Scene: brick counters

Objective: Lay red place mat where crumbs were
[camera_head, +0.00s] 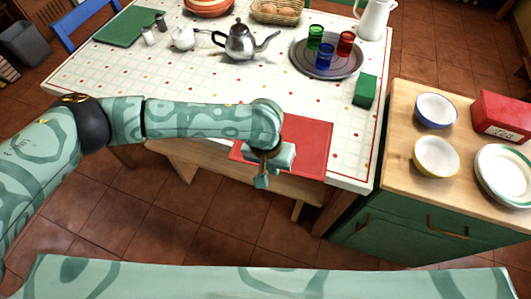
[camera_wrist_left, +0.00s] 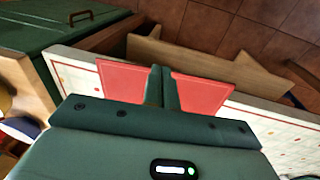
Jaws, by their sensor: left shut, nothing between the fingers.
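The red place mat (camera_head: 312,145) lies flat on the table by its front edge, towards the right corner. It also shows in the left wrist view (camera_wrist_left: 124,82), on both sides of my fingers. My left gripper (camera_head: 262,182) is shut and empty over the mat's front part, pointing down past the table's front edge. My arm and gripper hide part of the mat. I cannot tell whether the fingers touch it. No crumbs can be told apart from the dotted pattern of the tablecloth (camera_head: 180,80). My right gripper is out of view.
A green block (camera_head: 365,90) stands right of the mat, behind it a tray (camera_head: 301,62) with coloured glasses. A kettle (camera_head: 239,42) stands farther back. A wooden bench (camera_head: 215,170) is under the front edge. A counter (camera_head: 403,112) with bowls is at right.

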